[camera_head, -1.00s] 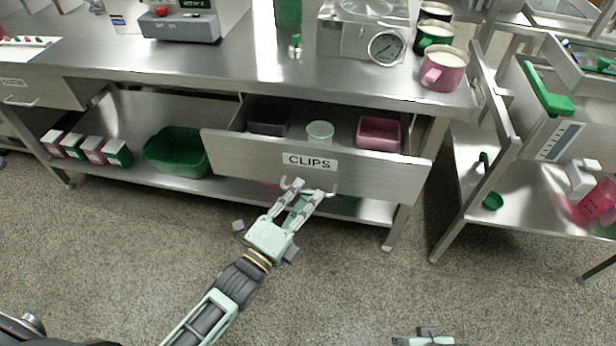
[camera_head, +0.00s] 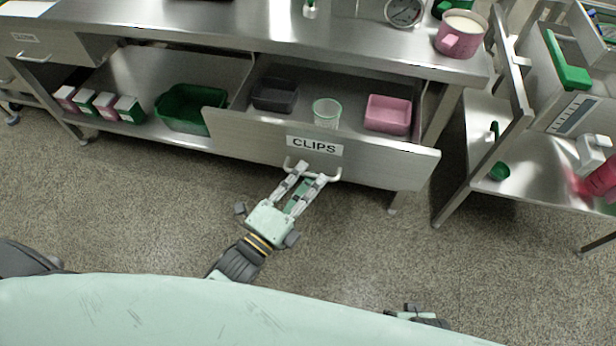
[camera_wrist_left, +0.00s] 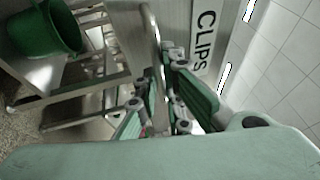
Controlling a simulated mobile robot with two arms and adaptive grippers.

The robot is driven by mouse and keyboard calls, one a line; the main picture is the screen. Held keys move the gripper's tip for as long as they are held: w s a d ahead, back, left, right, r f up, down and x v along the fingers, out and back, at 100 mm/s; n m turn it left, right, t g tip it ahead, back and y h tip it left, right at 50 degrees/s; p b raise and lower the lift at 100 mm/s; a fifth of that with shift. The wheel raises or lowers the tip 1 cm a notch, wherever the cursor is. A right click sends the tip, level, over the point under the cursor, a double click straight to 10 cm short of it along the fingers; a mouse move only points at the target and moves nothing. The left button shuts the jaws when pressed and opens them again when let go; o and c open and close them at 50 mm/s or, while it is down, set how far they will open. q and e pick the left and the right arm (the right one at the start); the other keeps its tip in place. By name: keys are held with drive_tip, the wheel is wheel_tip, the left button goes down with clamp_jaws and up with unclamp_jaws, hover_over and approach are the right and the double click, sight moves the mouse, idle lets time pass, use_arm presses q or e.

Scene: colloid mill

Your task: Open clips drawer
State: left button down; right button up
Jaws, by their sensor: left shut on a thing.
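The clips drawer (camera_head: 388,165) is a steel drawer under the bench, pulled out, with a "CLIPS" label on its front. Inside it are a dark grey bin (camera_head: 275,95), a clear green-rimmed cup (camera_head: 327,112) and a pink bin (camera_head: 388,115). My left gripper (camera_head: 305,178) is shut on the drawer's bar handle (camera_head: 334,176). In the left wrist view the handle (camera_wrist_left: 151,30) runs between the fingers beside the label (camera_wrist_left: 204,40). My right gripper (camera_head: 412,312) shows only partly at the bottom; its fingers are not clear.
A green tub (camera_head: 184,108) and several small boxes (camera_head: 100,103) stand on the lower shelf left of the drawer. A steel cart (camera_head: 481,150) with a green-handled drawer stands at right. The floor in front is free. A pink mug (camera_head: 461,35) is on the bench.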

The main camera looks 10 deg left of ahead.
use_arm(q)
drive_tip(key=c, duration=1.9)
unclamp_jaws()
drive_tip(key=shift+f, duration=0.15)
drive_tip(key=v, duration=1.2)
